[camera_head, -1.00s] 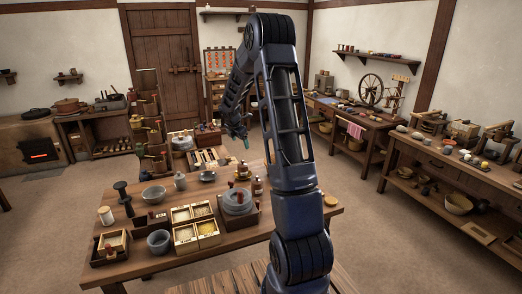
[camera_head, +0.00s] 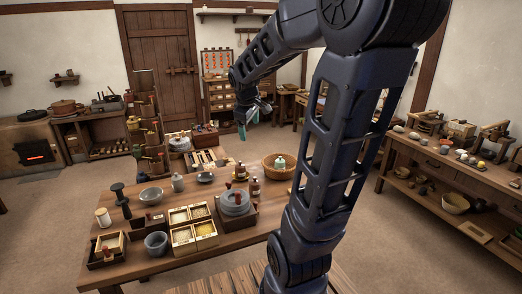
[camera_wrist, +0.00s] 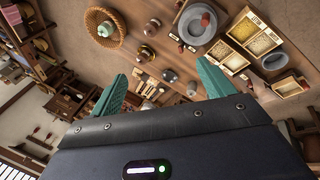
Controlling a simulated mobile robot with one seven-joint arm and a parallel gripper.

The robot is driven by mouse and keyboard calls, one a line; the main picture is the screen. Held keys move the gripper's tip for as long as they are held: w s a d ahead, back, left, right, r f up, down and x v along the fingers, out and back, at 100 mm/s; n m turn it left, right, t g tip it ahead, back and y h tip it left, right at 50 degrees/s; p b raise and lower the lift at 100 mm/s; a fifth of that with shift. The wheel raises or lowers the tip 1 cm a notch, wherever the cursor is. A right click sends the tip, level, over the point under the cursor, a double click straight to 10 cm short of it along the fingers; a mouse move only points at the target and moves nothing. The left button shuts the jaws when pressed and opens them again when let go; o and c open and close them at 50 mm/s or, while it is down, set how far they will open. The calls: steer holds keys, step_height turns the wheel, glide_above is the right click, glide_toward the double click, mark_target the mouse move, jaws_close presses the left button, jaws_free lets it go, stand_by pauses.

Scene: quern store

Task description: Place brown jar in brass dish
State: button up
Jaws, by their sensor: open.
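My gripper (camera_wrist: 162,68) is open and empty. In the wrist view its two teal fingers are spread wide above the table. In the head view my gripper (camera_head: 248,123) hangs in the air beyond the table's far edge. A small brown jar (camera_head: 255,187) stands on the table, right of the grey quern. A second brown vessel (camera_head: 241,172) is just behind it. Which one is the task's jar I cannot tell. Two dark brown-topped vessels (camera_wrist: 146,53) show near the basket in the wrist view. I cannot make out the brass dish now; my arm hides the table's right end.
A wicker basket (camera_head: 279,173) holding a pale green vessel stands at the table's far right. A grey quern (camera_head: 235,203) sits in a wooden tray. Boxes of grain (camera_head: 193,237), grey bowls (camera_head: 156,243) and a black spindle-shaped stand (camera_head: 121,199) crowd the left and middle.

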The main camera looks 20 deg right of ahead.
steer(key=s+a+m+y, duration=0.2)
steer(key=s+m, duration=0.6)
steer(key=s, duration=1)
steer(key=shift+s+a+f+t, duration=0.25)
steer(key=shift+s+a+t, duration=0.15)
steer(key=shift+a, duration=0.25)
